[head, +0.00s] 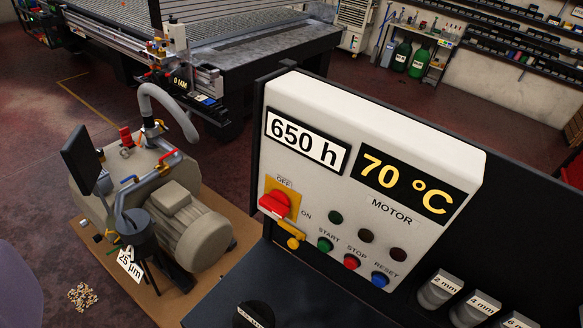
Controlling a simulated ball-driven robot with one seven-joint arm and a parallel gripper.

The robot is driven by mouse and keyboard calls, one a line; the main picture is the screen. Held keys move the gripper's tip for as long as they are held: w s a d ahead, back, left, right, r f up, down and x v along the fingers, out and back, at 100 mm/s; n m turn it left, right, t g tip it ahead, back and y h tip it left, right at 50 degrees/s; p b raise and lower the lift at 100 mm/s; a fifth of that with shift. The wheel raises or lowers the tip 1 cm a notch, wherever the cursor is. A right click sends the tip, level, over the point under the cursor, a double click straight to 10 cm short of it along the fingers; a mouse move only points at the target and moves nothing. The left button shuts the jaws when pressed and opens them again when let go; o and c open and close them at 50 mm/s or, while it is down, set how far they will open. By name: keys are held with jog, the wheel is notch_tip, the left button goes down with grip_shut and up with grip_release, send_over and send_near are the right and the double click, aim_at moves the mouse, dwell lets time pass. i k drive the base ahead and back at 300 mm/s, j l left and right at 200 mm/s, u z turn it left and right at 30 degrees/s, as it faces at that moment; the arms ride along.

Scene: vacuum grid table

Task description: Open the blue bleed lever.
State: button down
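On the pump (190,225) at the left, a small blue lever (128,179) sits on the grey pipework above the body. It is small in the picture, and I cannot read whether it stands open or closed. Another small blue part (205,99) sits at the near end of the grid table, and I cannot tell what it is. My gripper is not in view, so its distance from the lever does not show.
A white motor panel (300,88) stands at the centre right, with a red switch (275,203) and a yellow padlock-like piece (291,232). Labelled cups (438,290) stand at lower right. A grey hose (180,112) rises from the pump. Small pellets (82,297) lie on the floor.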

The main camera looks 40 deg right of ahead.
aim_at(125, 180)
jog(key=i+j+u, duration=0.4)
jog(key=i, duration=0.5)
jog(key=i+u, duration=0.4)
jog(key=i, duration=0.5)
jog(key=i+z, duration=0.2)
jog(key=i, duration=0.35)
jog(key=i+j+z, duration=0.25)
jog(key=i, duration=0.25)
jog(key=i+j+z, duration=0.2)
jog(key=i, duration=0.35)
jog(key=i+j+z, duration=0.15)
jog(key=i+z, duration=0.2)
jog(key=i+j+z, duration=0.35)
jog(key=k+l, duration=0.05)
jog(key=l, duration=0.05)
